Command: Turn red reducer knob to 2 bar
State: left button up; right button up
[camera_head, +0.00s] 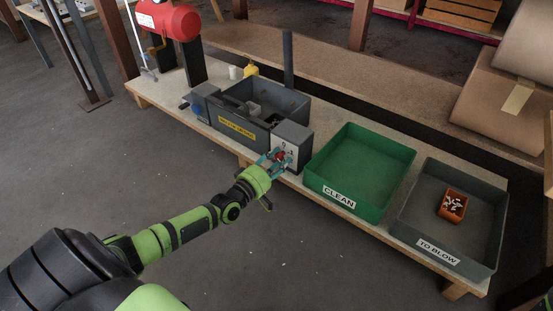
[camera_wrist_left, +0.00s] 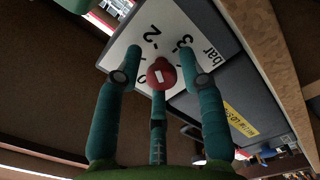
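The red reducer knob (camera_head: 281,155) sits on a white dial plate (camera_head: 291,148) on the end of a grey box. In the left wrist view the knob (camera_wrist_left: 161,73) has a small white mark, and the dial plate (camera_wrist_left: 172,22) shows "2", "3" and "bar". Which number the mark points to, I cannot tell. My left gripper (camera_wrist_left: 160,55) has teal fingers on both sides of the knob and one finger below it. Gaps show between the two side fingers and the knob, so it is open around it. My right gripper is not in view.
The grey blow box (camera_head: 236,131) with a yellow label stands on the bench. Right of it are a green CLEAN tray (camera_head: 338,197) and a grey TO BLOW tray (camera_head: 437,252) holding an orange bin (camera_head: 453,206). A red tank (camera_head: 170,20) stands at the back left.

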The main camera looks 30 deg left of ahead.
pick_arm(q)
jog(key=shift+a, duration=0.1)
jog(key=s, duration=1.2)
jog(key=shift+a, duration=0.45)
